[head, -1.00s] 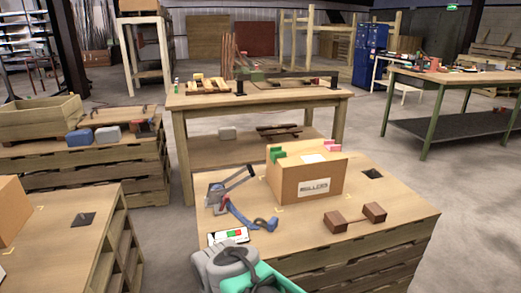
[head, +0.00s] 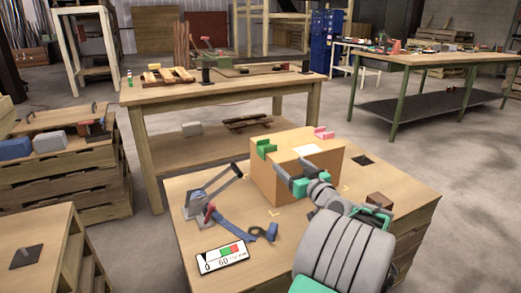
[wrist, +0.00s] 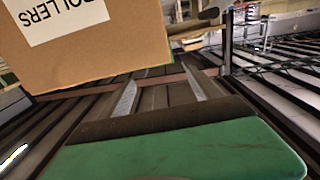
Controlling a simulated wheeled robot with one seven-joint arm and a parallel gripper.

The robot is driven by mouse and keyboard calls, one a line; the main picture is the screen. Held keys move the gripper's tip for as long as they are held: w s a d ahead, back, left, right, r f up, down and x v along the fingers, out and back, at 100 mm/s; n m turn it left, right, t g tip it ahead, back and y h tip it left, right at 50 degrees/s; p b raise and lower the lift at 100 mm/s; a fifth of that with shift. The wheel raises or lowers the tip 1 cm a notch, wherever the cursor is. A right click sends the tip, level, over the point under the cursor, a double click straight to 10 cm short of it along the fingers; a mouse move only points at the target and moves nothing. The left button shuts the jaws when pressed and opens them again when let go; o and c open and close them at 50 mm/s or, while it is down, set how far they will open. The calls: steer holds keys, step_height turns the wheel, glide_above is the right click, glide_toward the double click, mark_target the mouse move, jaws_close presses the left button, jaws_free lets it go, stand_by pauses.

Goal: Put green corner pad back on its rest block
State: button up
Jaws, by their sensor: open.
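The green corner pad (head: 266,149) sits on the near left top edge of a cardboard box (head: 266,183). My gripper (head: 293,172) is open and empty, in front of the box's near face and below the pad. The wrist view shows both bare fingers (wrist: 160,88) apart, with the box (wrist: 100,50) and its upside-down label at upper left. A brown block (head: 380,201), possibly part of the rest, shows at the right of the table; my arm hides what lies beside it.
A pink pad (head: 323,133) sits on the box's far right top edge. A lever tool (head: 196,203), a blue strap (head: 240,228) and a gauge card (head: 222,260) lie on the table's left. A dark plate (head: 363,160) lies right of the box.

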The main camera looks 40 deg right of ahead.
mark_target(271, 149)
steer(key=x, duration=0.4)
steer(key=b+x, duration=0.1)
steer(key=x, duration=0.6)
steer(key=shift+w+a+b, duration=0.15)
steer(key=shift+w+b, duration=0.25)
steer(key=c, duration=1.4)
steer(key=shift+c, duration=0.2)
